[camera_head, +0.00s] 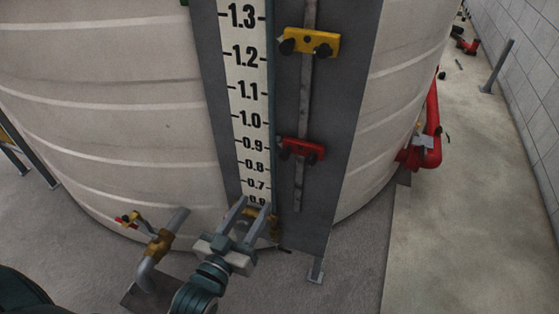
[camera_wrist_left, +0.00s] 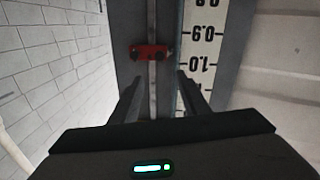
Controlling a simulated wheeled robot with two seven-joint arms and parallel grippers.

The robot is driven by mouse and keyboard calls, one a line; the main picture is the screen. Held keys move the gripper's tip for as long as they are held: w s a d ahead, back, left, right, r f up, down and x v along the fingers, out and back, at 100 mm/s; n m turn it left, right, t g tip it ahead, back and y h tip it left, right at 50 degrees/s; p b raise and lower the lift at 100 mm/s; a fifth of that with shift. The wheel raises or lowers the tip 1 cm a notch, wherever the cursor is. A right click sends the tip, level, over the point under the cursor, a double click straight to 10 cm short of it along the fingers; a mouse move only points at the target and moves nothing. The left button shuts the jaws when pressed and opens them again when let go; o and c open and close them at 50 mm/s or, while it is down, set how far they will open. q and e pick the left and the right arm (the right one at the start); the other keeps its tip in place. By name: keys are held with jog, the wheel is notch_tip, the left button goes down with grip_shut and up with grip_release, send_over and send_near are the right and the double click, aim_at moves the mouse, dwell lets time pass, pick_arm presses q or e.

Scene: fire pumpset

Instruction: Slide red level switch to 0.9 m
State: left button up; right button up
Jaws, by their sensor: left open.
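The red level switch (camera_head: 302,149) sits on a vertical metal rail (camera_head: 305,95) beside the white scale (camera_head: 250,100), about level with the 0.9 mark in the head view. In the left wrist view, which shows the scale upside down, the red switch (camera_wrist_left: 149,52) is ahead of the fingers, between the 0.9 and 1.0 marks but nearer 0.9. My left gripper (camera_head: 258,206) is open and empty, below and left of the switch, in front of the scale's lower end. Its fingers also show in the wrist view (camera_wrist_left: 158,88), apart from the switch. My right gripper is not in view.
A yellow switch (camera_head: 309,42) sits higher on the same rail, near 1.2. A large pale tank (camera_head: 100,110) stands behind the grey panel. A pipe with a brass valve (camera_head: 160,245) is left of my gripper. Red piping (camera_head: 432,130) and open floor (camera_head: 470,200) lie to the right.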

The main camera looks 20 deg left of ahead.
aim_at(283, 158)
pick_arm(q)
jog(key=w+p, duration=0.1)
jog(key=w, duration=0.4)
jog(key=w+d+p, duration=0.1)
jog(key=w+p, duration=0.1)
jog(key=w, duration=0.3)
jog(key=w+p, duration=0.1)
jog(key=w, duration=0.5)
jog(key=shift+d+p, duration=0.15)
jog(key=shift+p, duration=0.15)
jog(key=shift+w+d, duration=0.1)
jog(key=shift+w, duration=0.6)
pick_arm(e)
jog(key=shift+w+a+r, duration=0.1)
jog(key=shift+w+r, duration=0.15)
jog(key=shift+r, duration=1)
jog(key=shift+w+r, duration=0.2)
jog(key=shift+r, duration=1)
